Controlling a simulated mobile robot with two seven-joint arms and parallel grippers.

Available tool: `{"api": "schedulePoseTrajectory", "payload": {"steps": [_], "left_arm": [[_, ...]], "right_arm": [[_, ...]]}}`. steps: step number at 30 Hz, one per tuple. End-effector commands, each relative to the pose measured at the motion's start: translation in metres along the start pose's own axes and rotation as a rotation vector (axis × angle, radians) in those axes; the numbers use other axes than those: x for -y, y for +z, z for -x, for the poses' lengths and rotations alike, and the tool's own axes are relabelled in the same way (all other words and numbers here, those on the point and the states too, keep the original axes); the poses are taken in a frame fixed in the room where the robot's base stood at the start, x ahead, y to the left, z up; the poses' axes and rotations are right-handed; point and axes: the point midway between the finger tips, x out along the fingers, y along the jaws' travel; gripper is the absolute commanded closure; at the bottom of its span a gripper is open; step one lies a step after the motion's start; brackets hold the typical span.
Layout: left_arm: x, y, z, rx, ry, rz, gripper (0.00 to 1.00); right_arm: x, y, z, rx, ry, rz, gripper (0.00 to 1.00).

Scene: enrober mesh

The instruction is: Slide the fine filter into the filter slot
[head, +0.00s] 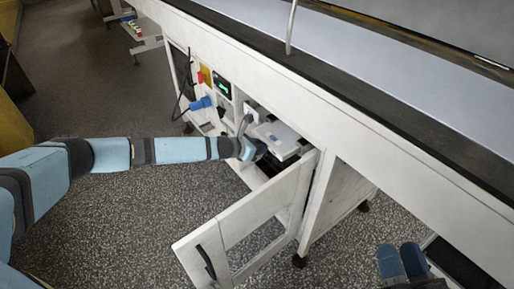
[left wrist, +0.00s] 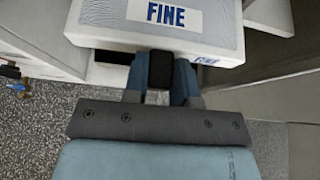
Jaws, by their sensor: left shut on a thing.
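The fine filter (head: 284,143) is a flat white block at the open cabinet under the machine. In the left wrist view the filter (left wrist: 110,37) carries a label reading FINE. My left gripper (head: 257,150) is shut on the near edge of the filter; in the left wrist view its blue fingers (left wrist: 161,72) close on a dark piece at that edge. I cannot clearly make out the filter slot; the filter and gripper cover much of the cabinet opening. My right gripper (head: 404,262) is low at the right, away from the filter; its jaw opening is unclear.
The white cabinet door (head: 232,228) with a black handle stands swung open to the right of my left arm. A blue plug (head: 201,103) and a small display (head: 222,86) are on the panel to the left. The conveyor (head: 400,65) runs above. The speckled floor is clear.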

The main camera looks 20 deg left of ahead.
Motion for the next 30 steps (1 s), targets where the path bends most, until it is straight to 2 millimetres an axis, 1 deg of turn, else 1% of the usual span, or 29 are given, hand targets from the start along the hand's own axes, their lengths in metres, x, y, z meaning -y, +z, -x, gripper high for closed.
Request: {"api": "schedulePoseTrajectory", "payload": {"steps": [30], "left_arm": [[0.000, 0.013, -0.023, 0.000, 0.000, 0.000, 0.98]], "right_arm": [[0.000, 0.000, 0.000, 0.000, 0.000, 0.000, 0.64]]}}
